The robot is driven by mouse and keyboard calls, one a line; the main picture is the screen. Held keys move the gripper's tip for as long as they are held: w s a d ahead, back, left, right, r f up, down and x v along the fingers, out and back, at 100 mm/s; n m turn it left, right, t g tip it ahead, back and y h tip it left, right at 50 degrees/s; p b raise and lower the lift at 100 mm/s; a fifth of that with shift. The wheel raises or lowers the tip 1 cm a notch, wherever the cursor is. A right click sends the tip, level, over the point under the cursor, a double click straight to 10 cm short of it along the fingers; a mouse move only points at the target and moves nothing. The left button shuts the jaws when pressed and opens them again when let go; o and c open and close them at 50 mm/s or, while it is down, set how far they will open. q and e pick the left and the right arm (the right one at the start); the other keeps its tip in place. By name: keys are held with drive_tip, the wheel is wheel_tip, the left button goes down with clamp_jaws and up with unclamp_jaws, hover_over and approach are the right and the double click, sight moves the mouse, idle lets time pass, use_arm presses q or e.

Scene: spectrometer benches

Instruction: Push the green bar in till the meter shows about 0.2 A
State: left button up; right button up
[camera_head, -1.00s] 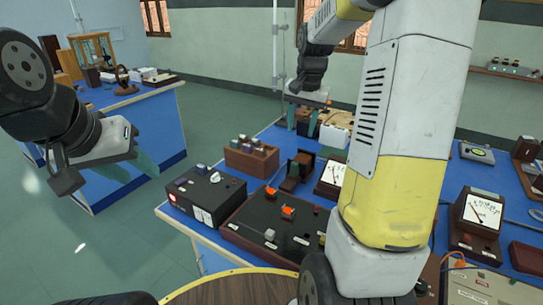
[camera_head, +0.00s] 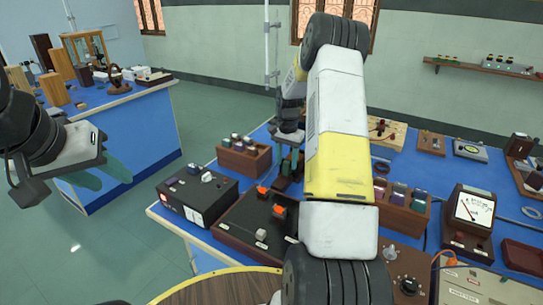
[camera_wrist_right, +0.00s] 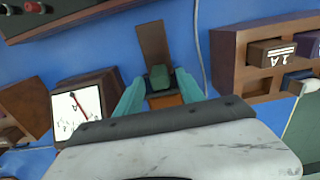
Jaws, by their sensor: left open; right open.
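The green bar (camera_wrist_right: 159,77) is a small green block on a brown wooden stand (camera_wrist_right: 153,45), with an orange part under it. In the right wrist view it sits between the two teal fingers of my right gripper (camera_wrist_right: 161,88), which is open around it; I cannot tell whether they touch. In the head view my right gripper (camera_head: 290,165) is over the stand and partly covered by my arm. A meter (camera_wrist_right: 80,108) with a white dial and red needle stands beside it in the wrist view; its reading is too small to tell. My left gripper (camera_head: 102,174) is open and empty.
A black box (camera_head: 197,195) and a dark switch panel (camera_head: 240,225) stand in front. Wooden racks (camera_head: 243,158) hold small blocks, one also at right in the wrist view (camera_wrist_right: 228,65). Another meter (camera_head: 470,212) stands at the right. Thin cables cross the blue bench.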

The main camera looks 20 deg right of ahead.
drive_tip(key=shift+f, duration=0.8)
clamp_jaws()
idle(0.9)
